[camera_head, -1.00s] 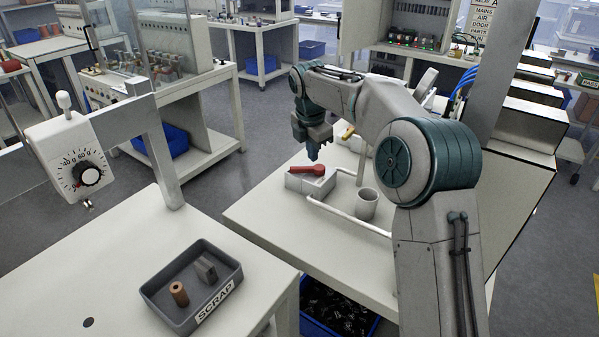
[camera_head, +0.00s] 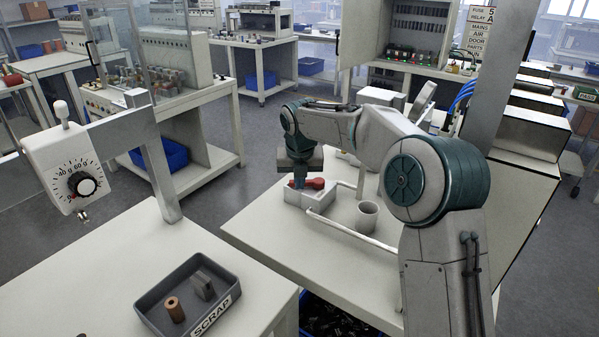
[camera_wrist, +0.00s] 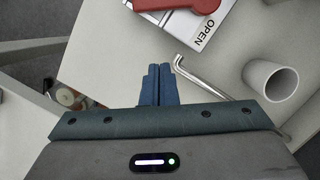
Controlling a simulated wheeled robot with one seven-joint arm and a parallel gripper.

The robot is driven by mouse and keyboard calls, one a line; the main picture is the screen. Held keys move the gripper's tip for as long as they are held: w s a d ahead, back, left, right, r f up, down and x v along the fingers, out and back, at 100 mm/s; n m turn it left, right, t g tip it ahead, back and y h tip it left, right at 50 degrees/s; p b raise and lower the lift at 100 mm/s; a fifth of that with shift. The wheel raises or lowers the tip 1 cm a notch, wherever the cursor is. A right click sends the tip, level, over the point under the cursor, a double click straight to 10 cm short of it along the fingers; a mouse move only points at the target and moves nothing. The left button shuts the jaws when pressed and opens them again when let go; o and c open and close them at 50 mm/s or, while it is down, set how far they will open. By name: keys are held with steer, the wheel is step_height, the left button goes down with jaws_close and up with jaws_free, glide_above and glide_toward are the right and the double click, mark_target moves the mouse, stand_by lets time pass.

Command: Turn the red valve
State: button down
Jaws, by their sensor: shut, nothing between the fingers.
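The red valve handle (camera_head: 312,184) sits on a pale grey block (camera_head: 298,197) on the white table, partly hidden behind my gripper in the head view. In the wrist view the red handle (camera_wrist: 190,6) shows at the top edge, cut off by the frame, with a white "OPEN" label (camera_wrist: 206,27) beside it. My gripper (camera_head: 299,184) points down at the left side of the handle. In the wrist view its blue fingers (camera_wrist: 159,82) are together, with nothing between them. The fingertips appear apart from the handle there; I cannot tell their height.
A scrap tray (camera_head: 150,318) stands on the nearer bench. The table left of the fingers is clear in the wrist view.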

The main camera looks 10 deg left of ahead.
mark_target(307, 183)
steer(key=x, duration=0.4)
steer(key=shift+w+a+f+p, duration=0.1)
steer(key=shift+w+p, duration=0.05)
steer(key=shift+w, duration=0.35)
steer(key=shift+w+a+f+p, duration=0.1)
steer(key=shift+w+a+p, duration=0.05)
steer(key=shift+w, duration=0.35)
steer(key=shift+w+a, duration=0.15)
steer(key=shift+w, duration=0.85)
steer(key=shift+a+p, duration=0.1)
steer(key=shift+p, duration=0.25)
